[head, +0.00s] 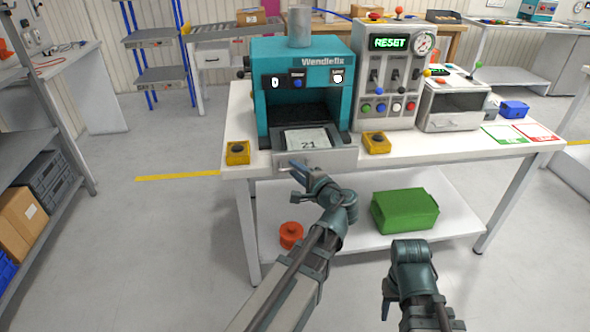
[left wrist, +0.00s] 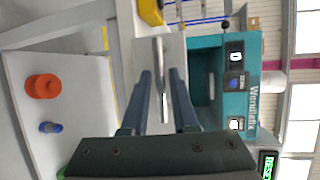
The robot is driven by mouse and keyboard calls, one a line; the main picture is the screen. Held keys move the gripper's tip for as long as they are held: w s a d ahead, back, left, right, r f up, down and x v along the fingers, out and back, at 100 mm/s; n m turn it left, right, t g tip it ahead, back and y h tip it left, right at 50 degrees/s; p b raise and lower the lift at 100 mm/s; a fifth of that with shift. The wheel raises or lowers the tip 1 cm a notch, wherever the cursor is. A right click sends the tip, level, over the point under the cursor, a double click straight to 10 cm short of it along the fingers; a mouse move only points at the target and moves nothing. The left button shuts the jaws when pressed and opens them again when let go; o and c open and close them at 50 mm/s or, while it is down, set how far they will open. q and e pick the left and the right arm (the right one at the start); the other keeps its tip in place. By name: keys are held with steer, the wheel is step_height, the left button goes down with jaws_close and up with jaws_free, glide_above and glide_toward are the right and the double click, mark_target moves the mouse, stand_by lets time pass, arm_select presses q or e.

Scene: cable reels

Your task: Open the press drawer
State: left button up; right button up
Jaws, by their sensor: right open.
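The teal press (head: 268,58) stands on the white bench. Its grey drawer (head: 341,158) stands out at the base, toward the bench's front edge, with a plate marked 21 (head: 306,139) lying in it. My left gripper (head: 296,168) is at the drawer front. In the left wrist view, the drawer's silver handle bar (left wrist: 160,52) lies between the fingertips of my left gripper (left wrist: 160,80), with a small gap visible on each side. My right gripper (head: 386,300) is open and low in front of the bench, away from the press.
Yellow button boxes (head: 237,152) (head: 376,143) flank the drawer. A control panel (head: 389,72) reading RESET stands right of the press, beside a grey-white unit (head: 452,104). The lower shelf (head: 350,235) holds an orange-red reel (head: 291,235) and a green bin (head: 404,211).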

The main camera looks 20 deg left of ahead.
arm_select(q)
steer(key=p+v, duration=0.1)
steer(key=v, duration=0.6)
arm_select(e)
steer(key=shift+r, duration=0.6)
